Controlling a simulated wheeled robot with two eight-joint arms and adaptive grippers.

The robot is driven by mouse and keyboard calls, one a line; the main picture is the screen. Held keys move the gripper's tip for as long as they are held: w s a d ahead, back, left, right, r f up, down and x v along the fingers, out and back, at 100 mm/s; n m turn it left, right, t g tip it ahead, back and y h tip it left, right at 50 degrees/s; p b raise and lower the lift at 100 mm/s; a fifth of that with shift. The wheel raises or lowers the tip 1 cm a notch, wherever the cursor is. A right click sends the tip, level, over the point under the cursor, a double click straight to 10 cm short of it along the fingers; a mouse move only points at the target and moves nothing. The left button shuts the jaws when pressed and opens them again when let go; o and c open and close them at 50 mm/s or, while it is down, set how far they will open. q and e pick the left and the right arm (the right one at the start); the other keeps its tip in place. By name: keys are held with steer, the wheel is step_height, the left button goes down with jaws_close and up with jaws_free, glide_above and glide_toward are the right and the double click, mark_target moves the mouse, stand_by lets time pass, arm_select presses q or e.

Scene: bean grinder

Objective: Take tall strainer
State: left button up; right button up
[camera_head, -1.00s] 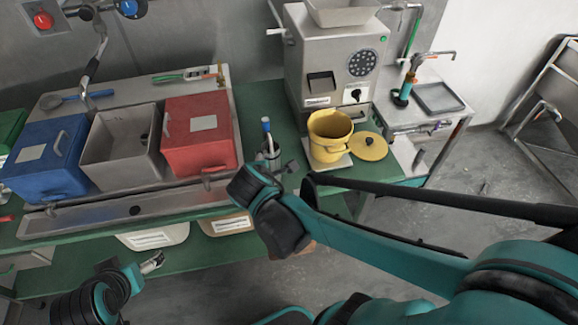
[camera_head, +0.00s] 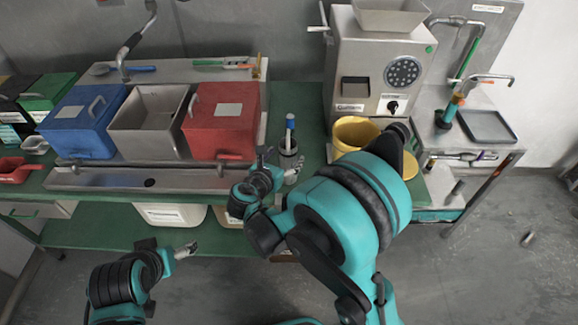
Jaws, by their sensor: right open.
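No tall strainer can be clearly made out.
A blue bin (camera_head: 80,125), an open grey bin (camera_head: 150,150) and a red bin (camera_head: 222,125) stand left of the cup. A yellow bucket (camera_head: 355,130) under the grinder is partly hidden by my right arm. A metal side table (camera_head: 490,155) is at the right.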

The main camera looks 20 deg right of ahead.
steer(key=x, duration=0.3)
steer(key=shift+s+f+b, duration=0.1)
steer(key=shift+b, duration=0.2)
steer(key=c, duration=1.5)
steer(key=shift+a, duration=0.1)
steer(key=shift+c, duration=0.2)
